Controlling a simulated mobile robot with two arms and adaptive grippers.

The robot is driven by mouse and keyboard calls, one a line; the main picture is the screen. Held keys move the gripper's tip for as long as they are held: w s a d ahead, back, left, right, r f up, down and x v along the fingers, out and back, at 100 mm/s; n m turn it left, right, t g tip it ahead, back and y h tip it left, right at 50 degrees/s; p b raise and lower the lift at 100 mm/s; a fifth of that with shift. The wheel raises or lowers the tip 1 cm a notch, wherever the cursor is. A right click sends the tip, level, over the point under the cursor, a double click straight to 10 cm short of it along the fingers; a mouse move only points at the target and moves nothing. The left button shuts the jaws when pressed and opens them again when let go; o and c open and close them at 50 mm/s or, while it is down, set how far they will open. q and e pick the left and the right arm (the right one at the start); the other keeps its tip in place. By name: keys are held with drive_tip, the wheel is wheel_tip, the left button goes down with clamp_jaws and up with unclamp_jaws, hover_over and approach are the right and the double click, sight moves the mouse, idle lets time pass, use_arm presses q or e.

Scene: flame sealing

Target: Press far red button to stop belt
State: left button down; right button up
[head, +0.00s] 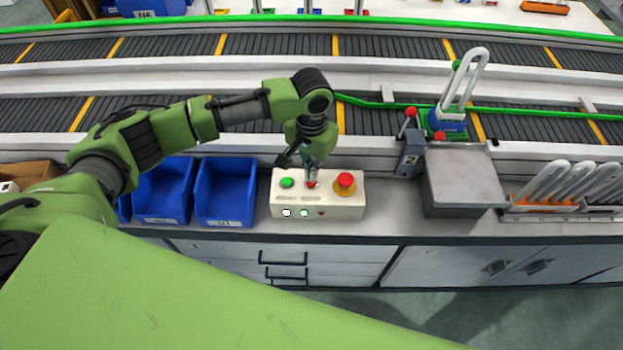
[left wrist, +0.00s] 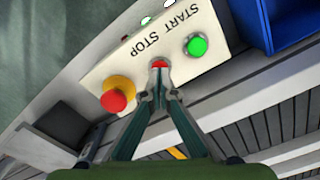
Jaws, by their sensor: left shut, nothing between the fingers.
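The control box (head: 262,208) is cream-coloured and stands on the counter in front of the belt. It has a green button (head: 287,183), a small red button (head: 311,185) in the middle and a large red mushroom button (head: 345,181) on a yellow base at the right. My left gripper (head: 312,178) points down at the small red button, its fingers shut and empty. In the left wrist view the fingertips (left wrist: 160,84) are at the small red button (left wrist: 159,64), beside the word STOP, and partly cover it. Whether they touch it is hard to tell. My right gripper is out of view.
Blue bins (head: 225,190) stand left of the box. A grey device (head: 409,155) with a red-tipped lever and a metal-topped block (head: 465,178) stand to its right. The conveyor belt (head: 280,113) runs behind. A rack of white-looped items (head: 565,185) is at the far right.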

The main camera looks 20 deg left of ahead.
use_arm(q)
drive_tip(key=shift+f, duration=0.75)
idle(0.3)
wheel_tip(320, 180, up, 8)
drive_tip(key=p, duration=0.9)
idle(0.3)
